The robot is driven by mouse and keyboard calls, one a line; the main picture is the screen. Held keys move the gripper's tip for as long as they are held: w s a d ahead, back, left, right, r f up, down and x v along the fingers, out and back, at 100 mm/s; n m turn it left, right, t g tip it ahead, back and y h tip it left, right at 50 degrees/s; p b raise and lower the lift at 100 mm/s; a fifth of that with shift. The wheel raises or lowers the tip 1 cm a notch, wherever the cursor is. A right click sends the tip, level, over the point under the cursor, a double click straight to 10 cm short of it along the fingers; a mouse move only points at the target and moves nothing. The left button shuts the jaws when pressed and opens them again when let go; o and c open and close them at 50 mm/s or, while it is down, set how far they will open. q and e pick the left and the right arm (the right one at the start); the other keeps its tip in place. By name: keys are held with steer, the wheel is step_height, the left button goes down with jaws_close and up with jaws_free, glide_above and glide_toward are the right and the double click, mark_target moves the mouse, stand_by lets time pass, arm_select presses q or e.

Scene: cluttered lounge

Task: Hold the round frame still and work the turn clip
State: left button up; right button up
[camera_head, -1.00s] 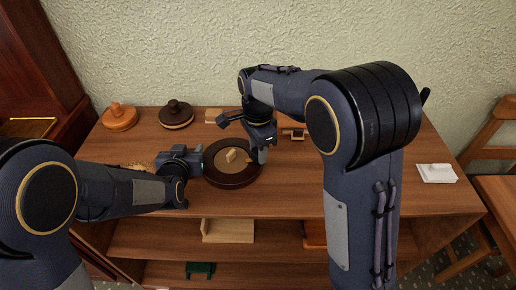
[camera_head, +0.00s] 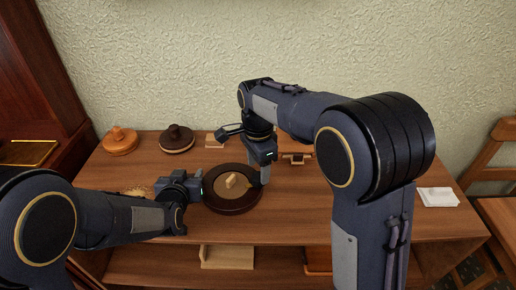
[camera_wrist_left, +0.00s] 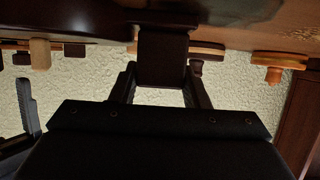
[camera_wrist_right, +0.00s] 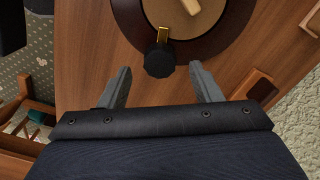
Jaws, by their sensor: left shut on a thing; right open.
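The round frame (camera_head: 211,200) is a dark ring with a tan disc and a pale wooden handle (camera_head: 231,181) at its centre, lying on the wooden cabinet top. My left gripper (camera_head: 201,187) is shut on the frame's left side; in the left wrist view a dark piece of the frame (camera_wrist_left: 163,58) sits between the fingers. The turn clip shows in the right wrist view as a brass strip with a black knob (camera_wrist_right: 160,62) at the ring's edge. My right gripper (camera_wrist_right: 160,78) is open, pointing down, its fingers apart on either side of the knob without visible contact.
An orange knobbed disc (camera_head: 120,141) and a dark one (camera_head: 176,139) stand at the back left. A small wooden piece (camera_head: 296,159) lies right of my right gripper. A white pad (camera_head: 438,197) lies far right. The top between them is clear. A chair (camera_head: 497,150) stands at right.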

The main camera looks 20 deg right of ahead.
mark_target(258, 176)
step_height(258, 176, up, 9)
steer(key=shift+f, duration=0.15)
stand_by(0.6)
step_height(258, 176, down, 12)
steer(key=n, duration=1.5)
steer(key=shift+f, duration=0.15)
